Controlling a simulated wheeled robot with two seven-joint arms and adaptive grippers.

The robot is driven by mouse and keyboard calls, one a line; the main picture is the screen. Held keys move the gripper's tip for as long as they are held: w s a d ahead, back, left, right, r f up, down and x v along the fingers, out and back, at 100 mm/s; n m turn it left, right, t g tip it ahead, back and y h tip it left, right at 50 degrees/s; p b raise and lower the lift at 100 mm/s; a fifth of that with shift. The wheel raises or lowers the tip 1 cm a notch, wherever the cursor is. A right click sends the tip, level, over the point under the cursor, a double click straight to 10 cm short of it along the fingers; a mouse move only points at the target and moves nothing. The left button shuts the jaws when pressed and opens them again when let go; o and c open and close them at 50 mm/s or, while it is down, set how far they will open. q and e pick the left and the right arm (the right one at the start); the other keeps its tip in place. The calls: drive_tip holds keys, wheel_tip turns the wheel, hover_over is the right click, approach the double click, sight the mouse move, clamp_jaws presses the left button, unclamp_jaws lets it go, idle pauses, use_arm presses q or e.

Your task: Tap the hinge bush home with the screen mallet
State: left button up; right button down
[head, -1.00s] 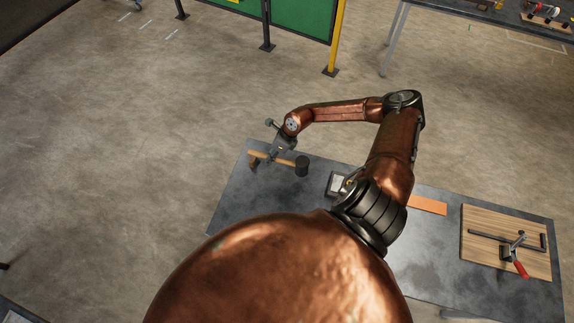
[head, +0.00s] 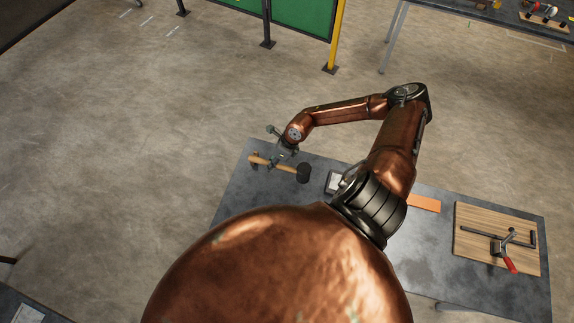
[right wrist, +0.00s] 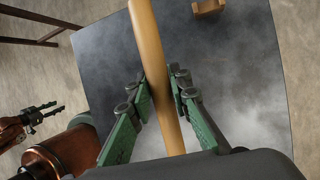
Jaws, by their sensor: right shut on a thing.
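The screen mallet has a black head (head: 303,173) and a pale wooden handle (head: 262,161). It is at the far left end of the grey table. My right gripper (head: 274,161) is shut on the handle. In the right wrist view, its green fingers (right wrist: 160,100) press on both sides of the handle (right wrist: 150,45); the mallet head is out of that view. Whether the mallet touches the table is unclear. My left gripper (right wrist: 60,108) shows small in the right wrist view, fingers apart, empty and away from the mallet. I cannot make out the hinge bush.
A small wooden block (right wrist: 208,7) stands beside the handle. On the table (head: 232,195) are a grey fixture (head: 333,182), partly behind my arm, an orange strip (head: 424,203) and a wooden board (head: 470,222) with a red-handled clamp (head: 510,265). My arm hides the table's middle.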

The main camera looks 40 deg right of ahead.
drive_tip(key=s+a+r, duration=0.4)
drive_tip(key=shift+s+r, duration=0.3)
drive_tip(key=shift+r, duration=0.1)
idle(0.4)
drive_tip(key=shift+d, duration=0.1)
idle(0.4)
